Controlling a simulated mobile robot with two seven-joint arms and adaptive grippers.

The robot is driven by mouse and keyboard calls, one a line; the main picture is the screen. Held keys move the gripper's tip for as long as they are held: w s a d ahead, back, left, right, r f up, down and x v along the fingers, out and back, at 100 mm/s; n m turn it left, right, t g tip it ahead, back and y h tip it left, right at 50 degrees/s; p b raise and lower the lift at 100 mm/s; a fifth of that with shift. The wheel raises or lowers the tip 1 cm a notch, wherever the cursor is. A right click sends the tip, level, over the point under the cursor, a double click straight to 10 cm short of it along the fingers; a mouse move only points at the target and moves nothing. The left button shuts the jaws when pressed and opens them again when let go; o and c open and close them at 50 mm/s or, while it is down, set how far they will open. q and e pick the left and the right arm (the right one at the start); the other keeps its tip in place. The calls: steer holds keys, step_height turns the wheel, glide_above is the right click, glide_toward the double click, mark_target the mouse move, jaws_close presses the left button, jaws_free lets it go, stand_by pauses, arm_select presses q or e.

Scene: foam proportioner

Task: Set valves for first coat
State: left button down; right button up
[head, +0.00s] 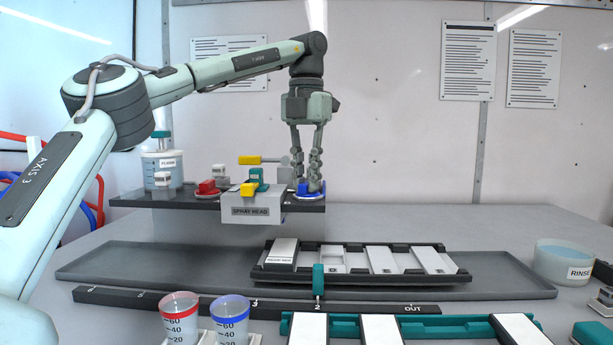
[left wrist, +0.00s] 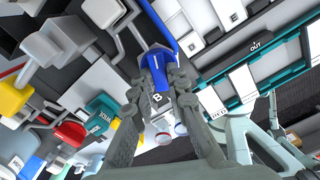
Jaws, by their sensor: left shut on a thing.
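The spray head block (head: 252,206) is grey and sits on a dark shelf. A red valve handle (head: 207,187) is on its left and a blue valve handle (head: 301,190) on its right. A teal handle (head: 256,178) with a small label stands on top, with yellow levers (head: 249,160) around it. My left gripper (head: 308,190) points down at the right end of the shelf, shut on the blue handle. In the left wrist view the blue handle (left wrist: 158,62) lies between the fingers, partly hidden by them, near a "B" label. My right gripper is not seen.
A flush jar (head: 160,170) stands at the shelf's left. Below are a grey tray (head: 130,262) with a rack of white plates (head: 382,260), a red-rimmed cup (head: 180,320), a blue-rimmed cup (head: 231,320) and a rinse bowl (head: 563,262). The table's back right is clear.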

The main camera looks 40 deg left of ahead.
mark_target(305, 183)
arm_select(q)
steer(key=m, duration=0.6)
steer(key=shift+a, duration=0.15)
steer(key=m, duration=0.6)
steer(key=shift+w+a+m, duration=0.1)
steer(key=shift+m, duration=0.3)
stand_by(0.3)
steer(key=c, duration=1.5)
jaws_free()
steer(key=shift+r, duration=0.15)
steer(key=shift+r, duration=3.65)
